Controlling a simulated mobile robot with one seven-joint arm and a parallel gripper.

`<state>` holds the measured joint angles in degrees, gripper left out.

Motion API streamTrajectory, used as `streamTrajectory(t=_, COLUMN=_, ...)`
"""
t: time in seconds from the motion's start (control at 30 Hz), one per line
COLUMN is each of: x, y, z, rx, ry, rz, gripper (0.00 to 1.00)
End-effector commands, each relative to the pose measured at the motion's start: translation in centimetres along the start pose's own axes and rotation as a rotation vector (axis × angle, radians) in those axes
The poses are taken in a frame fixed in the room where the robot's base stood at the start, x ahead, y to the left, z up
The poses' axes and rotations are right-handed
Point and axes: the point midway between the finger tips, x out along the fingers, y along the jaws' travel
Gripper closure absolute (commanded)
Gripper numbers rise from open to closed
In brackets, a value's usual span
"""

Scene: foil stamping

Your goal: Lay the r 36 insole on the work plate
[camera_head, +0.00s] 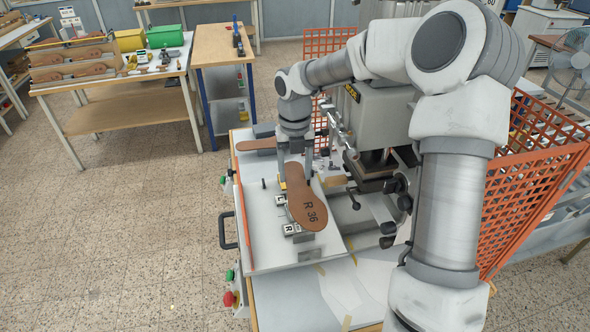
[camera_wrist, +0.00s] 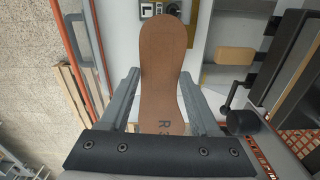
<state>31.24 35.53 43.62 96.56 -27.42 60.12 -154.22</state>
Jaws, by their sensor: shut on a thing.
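The gap between insole and plate cannot be judged. I cannot tell whether this pale plate is the work plate.
The grey stamping press (camera_head: 372,115) stands close right of my gripper, with black knobs (camera_head: 388,228) sticking out. Another brown insole (camera_head: 256,145) lies at the plate's far end. An orange mesh guard (camera_head: 535,175) stands at right. A black handle (camera_head: 228,230) is at left.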

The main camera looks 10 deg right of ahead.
Motion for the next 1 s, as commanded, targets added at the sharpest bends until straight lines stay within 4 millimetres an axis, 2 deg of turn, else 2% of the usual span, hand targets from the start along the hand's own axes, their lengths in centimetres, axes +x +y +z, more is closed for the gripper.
streamTrajectory(t=1.0, x=10.0, y=0.0, z=0.1, rx=-0.001, ry=0.001, rz=0.000, gripper=0.98)
